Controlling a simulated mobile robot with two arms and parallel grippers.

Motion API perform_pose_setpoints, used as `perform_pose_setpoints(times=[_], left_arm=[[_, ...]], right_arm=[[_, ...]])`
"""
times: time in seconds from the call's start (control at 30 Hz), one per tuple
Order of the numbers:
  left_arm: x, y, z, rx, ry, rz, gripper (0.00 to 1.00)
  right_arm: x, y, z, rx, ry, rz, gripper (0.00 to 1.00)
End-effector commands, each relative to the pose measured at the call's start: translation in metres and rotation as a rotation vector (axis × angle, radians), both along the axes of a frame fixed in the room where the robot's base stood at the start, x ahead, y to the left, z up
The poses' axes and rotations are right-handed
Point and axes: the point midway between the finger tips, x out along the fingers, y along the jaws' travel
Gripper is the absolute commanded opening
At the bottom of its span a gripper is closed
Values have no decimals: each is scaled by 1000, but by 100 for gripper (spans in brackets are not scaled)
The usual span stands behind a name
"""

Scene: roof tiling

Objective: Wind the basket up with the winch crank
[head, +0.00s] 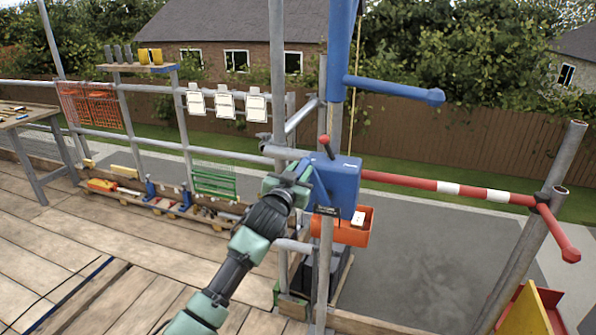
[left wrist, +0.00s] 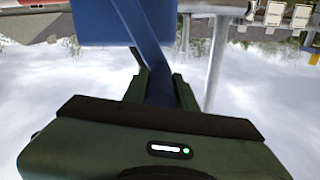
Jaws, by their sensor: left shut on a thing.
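The blue winch box (head: 340,182) is mounted on a scaffold post, with a red-knobbed lever (head: 325,143) on top. Its blue crank arm (head: 317,185) is on the left side of the box. My left gripper (head: 300,174) is at the crank, partly covering it. In the left wrist view, the blue crank arm (left wrist: 145,40) runs down between the fingers of my left gripper (left wrist: 158,85), which is shut on it. The crank's grip end is hidden. I cannot make out a basket hanging from the thin rope (head: 352,110). My right gripper is not in view.
An orange bin (head: 358,237) with a white card hangs below the winch. A red-and-white bar (head: 440,188) spans the opening at right. Blue hoist tube (head: 340,50) rises above. A green rack (head: 214,182) stands at left. The plank deck (head: 110,245) is mostly clear.

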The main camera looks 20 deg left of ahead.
Motion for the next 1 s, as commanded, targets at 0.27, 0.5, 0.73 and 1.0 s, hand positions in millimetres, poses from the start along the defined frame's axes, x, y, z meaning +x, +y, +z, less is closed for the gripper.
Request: perform_pose_setpoints(times=[0.27, 0.5, 0.73, 1.0], left_arm=[[0, -2, 2, -2, -5, -3, 49], [-5, -1, 1, -2, -5, -3, 49], [-34, -2, 0, -1, -5, -4, 49], [-69, -1, 1, -1, -4, -4, 49]], right_arm=[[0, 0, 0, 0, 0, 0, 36], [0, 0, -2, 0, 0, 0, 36], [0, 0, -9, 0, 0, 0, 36], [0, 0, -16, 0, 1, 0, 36]])
